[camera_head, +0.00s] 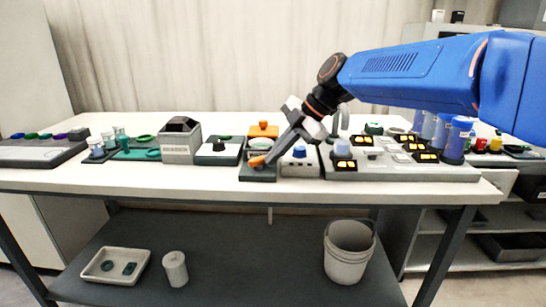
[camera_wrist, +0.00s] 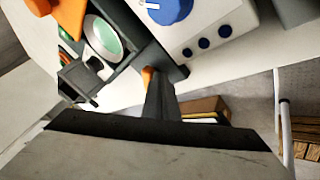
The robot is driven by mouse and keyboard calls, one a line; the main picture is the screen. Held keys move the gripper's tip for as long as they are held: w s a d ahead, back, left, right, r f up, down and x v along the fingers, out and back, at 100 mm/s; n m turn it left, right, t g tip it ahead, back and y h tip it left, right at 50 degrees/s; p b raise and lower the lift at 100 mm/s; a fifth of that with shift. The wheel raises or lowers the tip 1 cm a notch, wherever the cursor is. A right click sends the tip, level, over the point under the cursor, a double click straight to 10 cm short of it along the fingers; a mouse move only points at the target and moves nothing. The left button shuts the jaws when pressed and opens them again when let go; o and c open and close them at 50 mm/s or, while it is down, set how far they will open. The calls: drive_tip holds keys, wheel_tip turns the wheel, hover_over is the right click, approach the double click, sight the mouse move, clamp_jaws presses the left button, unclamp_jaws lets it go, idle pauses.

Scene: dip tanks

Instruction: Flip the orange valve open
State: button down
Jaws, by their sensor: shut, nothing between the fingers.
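An orange valve handle (camera_head: 257,161) lies at the front of a dark base, near the table's front edge. In the wrist view only a small orange piece (camera_wrist: 147,75) shows beside my finger, and the finger hides the rest. My gripper (camera_head: 270,158) reaches down from the upper right, with its tip at the right end of the handle. It is shut and holds nothing. In the wrist view my gripper (camera_wrist: 158,90) looks like one dark narrow bar against the base. I cannot tell whether it touches the handle.
A box with a blue knob (camera_head: 299,152) stands close on the right of the base. An orange block (camera_head: 263,129) sits behind it, and a black-and-white box (camera_head: 219,150) is on its left. A console with lit orange buttons (camera_head: 400,170) fills the right. A bucket (camera_head: 349,252) stands below.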

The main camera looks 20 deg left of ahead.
drive_tip(key=n, duration=0.1)
drive_tip(key=w+n+g, duration=0.1)
drive_tip(key=shift+w+a+n+g+h, duration=0.2)
drive_tip(key=shift+n+g+h, duration=0.1)
drive_tip(key=shift+n, duration=0.1)
drive_tip(key=shift+w+a, duration=0.1)
drive_tip(key=shift+w, duration=0.2)
drive_tip(key=shift+s+a, duration=0.15)
drive_tip(key=shift+s, duration=0.05)
drive_tip(key=shift+s+a, duration=0.3)
drive_tip(key=shift+s, duration=0.15)
drive_tip(key=v, duration=1.8)
drive_tip(key=shift+w+d+f, duration=0.2)
drive_tip(key=shift+w+d, duration=0.05)
drive_tip(key=shift+w, duration=0.15)
